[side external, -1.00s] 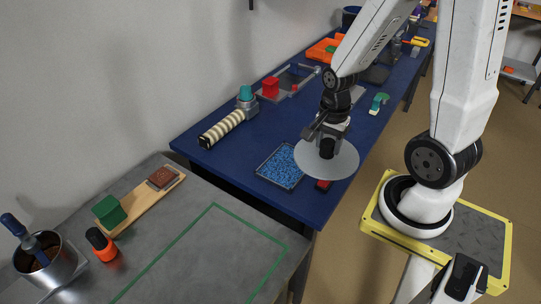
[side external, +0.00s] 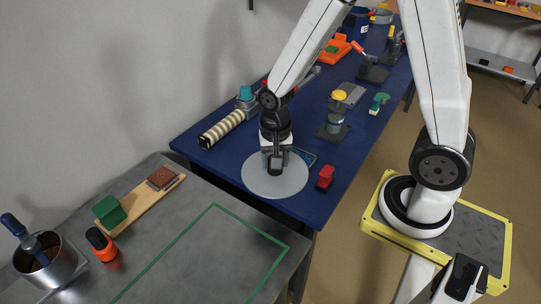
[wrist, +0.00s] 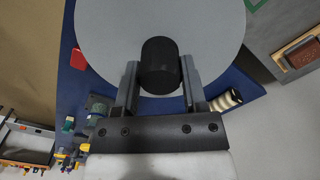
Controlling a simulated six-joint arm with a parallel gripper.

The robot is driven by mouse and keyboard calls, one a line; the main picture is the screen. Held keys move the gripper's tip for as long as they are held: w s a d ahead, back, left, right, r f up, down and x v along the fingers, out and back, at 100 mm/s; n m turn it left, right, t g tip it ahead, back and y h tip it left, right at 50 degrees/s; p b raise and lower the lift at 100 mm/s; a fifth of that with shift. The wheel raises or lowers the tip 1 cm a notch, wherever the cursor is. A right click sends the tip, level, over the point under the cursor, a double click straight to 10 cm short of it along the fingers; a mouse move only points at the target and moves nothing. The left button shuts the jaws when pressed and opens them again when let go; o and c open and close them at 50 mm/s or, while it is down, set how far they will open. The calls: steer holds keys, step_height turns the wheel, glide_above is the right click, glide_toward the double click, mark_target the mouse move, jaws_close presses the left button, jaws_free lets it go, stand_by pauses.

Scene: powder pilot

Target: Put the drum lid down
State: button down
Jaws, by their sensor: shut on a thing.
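The drum lid (side external: 262,184) is a flat grey disc with a dark cylindrical knob. In the side view it is over the near left part of the blue table, covering most of the blue-filled tray (side external: 305,156). My gripper (side external: 276,165) is above the lid, shut on its knob. In the wrist view the lid (wrist: 105,25) fills the upper middle, with the black knob (wrist: 160,62) between the fingers of my gripper (wrist: 158,78). I cannot tell how high the lid is above the table.
A striped roll (side external: 222,129) lies left of my gripper. A red block (side external: 326,175) is close to the lid's right. A dark stand with a yellow top (side external: 338,97) is behind. The grey table's green-outlined area (side external: 213,205) is clear.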

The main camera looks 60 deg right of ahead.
steer(key=w+a+f+n, duration=0.1)
steer(key=a+f+n, duration=0.1)
steer(key=a+n, duration=0.5)
steer(key=w+a+f+n, duration=0.1)
steer(key=a+f+n, duration=0.15)
steer(key=a, duration=0.85)
steer(key=shift+w+d+f, duration=0.1)
steer(key=shift+f, duration=2)
steer(key=shift+f, duration=0.1)
steer(key=shift+f, duration=1.65)
steer(key=shift+f, duration=0.1)
steer(key=shift+c, duration=0.7)
jaws_free()
